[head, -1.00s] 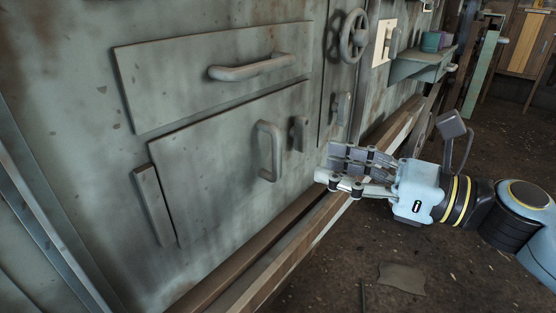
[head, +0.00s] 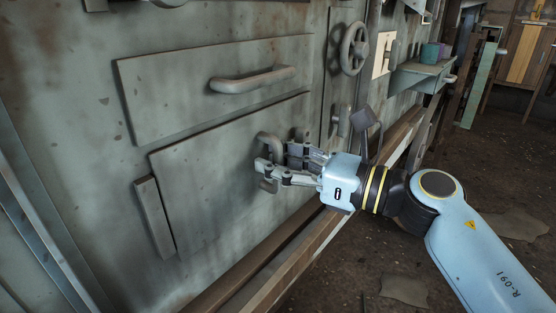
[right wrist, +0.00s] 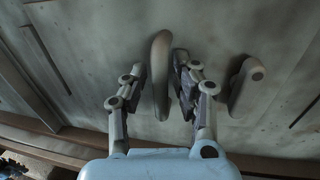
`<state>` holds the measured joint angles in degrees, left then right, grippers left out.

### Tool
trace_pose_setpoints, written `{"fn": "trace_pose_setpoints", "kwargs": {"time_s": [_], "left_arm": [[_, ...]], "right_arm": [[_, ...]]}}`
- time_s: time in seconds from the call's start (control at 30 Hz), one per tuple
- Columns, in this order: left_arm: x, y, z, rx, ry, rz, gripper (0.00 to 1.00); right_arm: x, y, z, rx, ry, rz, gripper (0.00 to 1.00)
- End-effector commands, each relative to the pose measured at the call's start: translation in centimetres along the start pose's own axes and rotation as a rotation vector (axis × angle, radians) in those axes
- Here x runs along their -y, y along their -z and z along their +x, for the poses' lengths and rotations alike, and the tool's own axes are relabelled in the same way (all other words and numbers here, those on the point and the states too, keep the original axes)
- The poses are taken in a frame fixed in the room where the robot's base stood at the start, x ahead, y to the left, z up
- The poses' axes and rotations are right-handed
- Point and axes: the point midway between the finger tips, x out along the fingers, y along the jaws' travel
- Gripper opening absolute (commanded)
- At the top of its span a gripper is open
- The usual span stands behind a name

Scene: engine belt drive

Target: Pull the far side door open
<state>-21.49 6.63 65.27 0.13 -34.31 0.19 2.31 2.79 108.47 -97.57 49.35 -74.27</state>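The side door (head: 205,185) is a grey-green, worn metal panel, lower on the machine wall, and it looks shut. Its upright bar handle (head: 267,140) is partly hidden behind my fingers in the head view. It also shows in the right wrist view (right wrist: 160,50). My right gripper (head: 277,160) is at this handle. In the right wrist view the fingers of my right gripper (right wrist: 157,75) are spread, one to each side of the handle, with gaps visible. My left gripper is out of view.
A small turn latch (right wrist: 245,82) sits just right of the handle. A drawer-like panel (head: 150,95) with a horizontal handle (head: 252,80) is above. A handwheel (head: 355,45) and a small shelf (head: 420,72) stand farther right. A wooden rail (head: 290,265) runs along the wall's foot.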

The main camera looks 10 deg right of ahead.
Motion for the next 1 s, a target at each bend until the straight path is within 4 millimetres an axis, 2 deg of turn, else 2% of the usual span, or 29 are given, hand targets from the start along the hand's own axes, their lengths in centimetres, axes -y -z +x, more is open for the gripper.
{"fn": "trace_pose_setpoints", "kwargs": {"time_s": [0.03,0.2,0.93,1.0], "left_arm": [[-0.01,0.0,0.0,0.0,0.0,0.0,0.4],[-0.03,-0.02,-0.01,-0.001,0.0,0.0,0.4],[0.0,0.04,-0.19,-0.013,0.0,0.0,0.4],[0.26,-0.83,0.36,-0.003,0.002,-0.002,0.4]], "right_arm": [[0.0,0.0,-0.01,0.0,0.0,0.0,0.2],[0.0,0.0,-0.03,0.0,0.0,0.0,0.0],[0.05,-0.11,0.04,0.001,0.018,0.0,0.0],[0.06,-0.15,0.1,0.001,0.034,0.001,0.0]]}}
